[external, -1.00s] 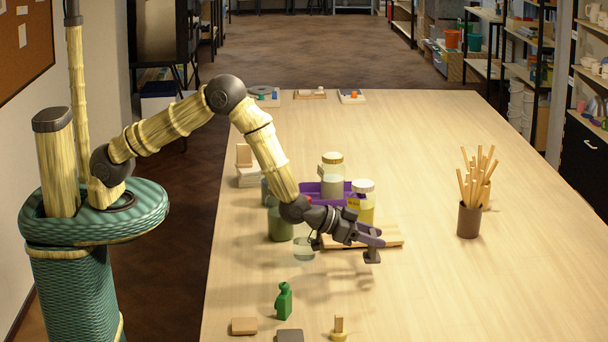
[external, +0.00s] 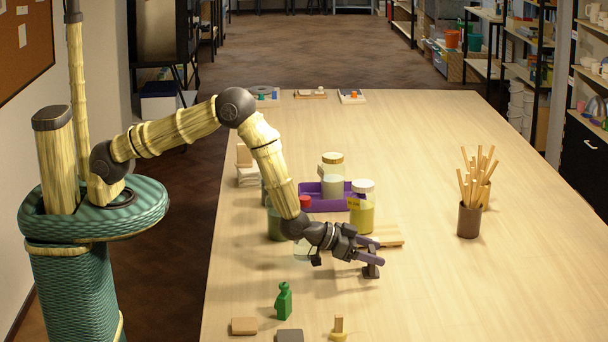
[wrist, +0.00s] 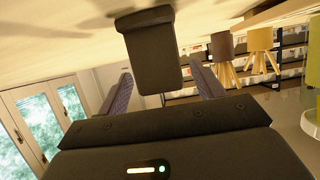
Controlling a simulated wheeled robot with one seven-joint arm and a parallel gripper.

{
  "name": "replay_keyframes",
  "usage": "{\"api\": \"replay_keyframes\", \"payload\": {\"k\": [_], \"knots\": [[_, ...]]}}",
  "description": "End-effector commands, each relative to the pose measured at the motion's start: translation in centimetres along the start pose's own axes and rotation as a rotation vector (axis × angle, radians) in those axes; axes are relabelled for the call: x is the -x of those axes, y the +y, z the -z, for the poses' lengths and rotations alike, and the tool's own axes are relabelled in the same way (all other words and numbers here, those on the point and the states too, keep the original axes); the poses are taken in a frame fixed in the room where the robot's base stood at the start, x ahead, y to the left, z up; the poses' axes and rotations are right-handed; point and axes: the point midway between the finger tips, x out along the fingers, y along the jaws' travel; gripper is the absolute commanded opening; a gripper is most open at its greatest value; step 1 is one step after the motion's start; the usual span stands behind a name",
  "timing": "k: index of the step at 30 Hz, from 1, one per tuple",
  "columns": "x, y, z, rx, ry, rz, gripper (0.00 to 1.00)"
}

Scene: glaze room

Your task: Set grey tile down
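The grey tile (external: 371,271) is a small dark block at the tip of my gripper (external: 370,257), low over bare table to the right of the green figure. The pale tabletop (wrist: 60,45) fills the upper part of that view, near the tile. I cannot tell whether the tile touches the table.
A green figure (external: 284,301), tan block (external: 244,326), flat grey piece (external: 290,336) and yellow knobbed piece (external: 339,330) lie at the front. Behind are a yellow-labelled jar (external: 362,212), purple tray (external: 318,205) and wooden board (external: 386,236). A brown stick cup (external: 469,220) stands right.

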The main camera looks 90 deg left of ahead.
Motion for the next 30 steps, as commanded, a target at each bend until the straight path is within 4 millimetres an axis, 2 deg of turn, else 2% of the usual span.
{"api": "replay_keyframes", "payload": {"k": [10, 14, 30], "knots": [[0.2, 0.0, 0.4, 0.000, 0.000, 0.000, 0.67], [1.1, 0.1, 0.1, 0.000, -0.001, -0.001, 0.67], [9.6, 0.1, 0.1, -0.001, 0.001, -0.002, 0.67]]}}
